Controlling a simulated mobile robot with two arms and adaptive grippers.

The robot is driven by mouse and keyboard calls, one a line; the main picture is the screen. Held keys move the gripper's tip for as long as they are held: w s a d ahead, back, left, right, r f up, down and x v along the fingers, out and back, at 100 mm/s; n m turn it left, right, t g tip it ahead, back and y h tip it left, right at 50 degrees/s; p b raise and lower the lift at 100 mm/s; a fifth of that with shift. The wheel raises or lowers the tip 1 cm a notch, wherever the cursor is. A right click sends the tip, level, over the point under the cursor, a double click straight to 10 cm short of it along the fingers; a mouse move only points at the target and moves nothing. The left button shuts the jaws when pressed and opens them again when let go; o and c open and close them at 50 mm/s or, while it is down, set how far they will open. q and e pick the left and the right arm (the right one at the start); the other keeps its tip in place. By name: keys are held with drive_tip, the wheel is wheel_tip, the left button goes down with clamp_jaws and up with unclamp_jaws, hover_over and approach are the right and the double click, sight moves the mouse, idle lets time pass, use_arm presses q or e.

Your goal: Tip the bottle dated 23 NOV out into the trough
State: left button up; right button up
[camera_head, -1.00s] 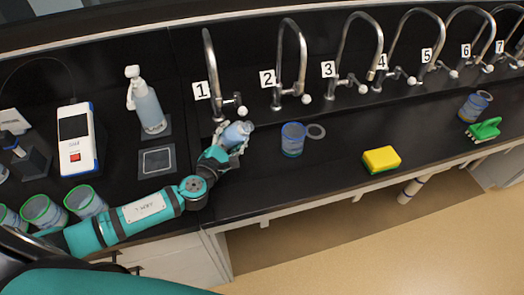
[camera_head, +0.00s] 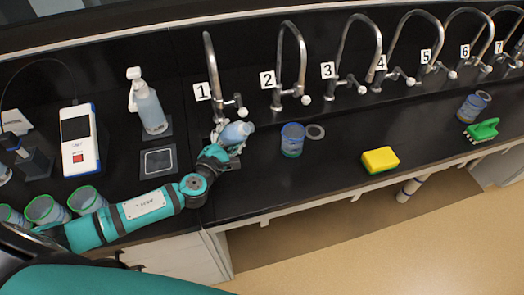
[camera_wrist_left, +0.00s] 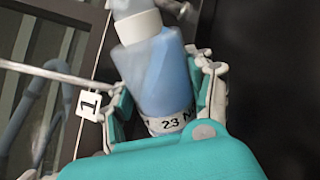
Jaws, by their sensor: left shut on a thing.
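My left gripper (camera_head: 226,148) is shut on a translucent blue bottle (camera_head: 236,133) below the tap labelled 1 (camera_head: 211,75). The bottle is tilted in the head view. The trough is not clearly made out; the gripper and bottle cover the counter under tap 1. My right gripper is not in view.
A yellow sponge (camera_head: 380,160), a green brush (camera_head: 483,130) and another blue-rimmed cup (camera_head: 474,106) are farther right.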

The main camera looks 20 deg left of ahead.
use_arm(q)
drive_tip(key=shift+r, duration=0.2)
drive_tip(key=shift+a+f+m, duration=0.1)
drive_tip(key=shift+a+m, duration=0.05)
drive_tip(key=shift+m, duration=0.25)
drive_tip(key=shift+a+f+m+p, duration=0.15)
drive_tip(key=shift+m+p, duration=0.1)
drive_tip(key=shift+m, duration=0.4)
drive_tip(key=shift+a+f+m+p, duration=0.1)
drive_tip(key=shift+f+m+p, duration=0.1)
drive_tip(key=shift+m, duration=0.45)
idle(0.5)
drive_tip(key=shift+d+f+m+y+p, duration=0.5)
drive_tip(key=shift+d+f+m+p, duration=0.15)
drive_tip(key=shift+f, duration=0.2)
idle(0.7)
drive_tip(key=shift+r, duration=0.15)
drive_tip(key=shift+r+m+p, duration=0.5)
drive_tip(key=shift+m+p, duration=0.35)
drive_tip(key=shift+p, duration=1)
drive_tip(key=shift+d+r+m+y+p, duration=0.2)
drive_tip(key=shift+r+m+p, duration=0.35)
drive_tip(key=shift+p, duration=0.85)
drive_tip(key=shift+d+r+m+y+p, duration=0.1)
drive_tip(key=shift+r+m+y+p, duration=0.4)
drive_tip(key=shift+p, duration=0.85)
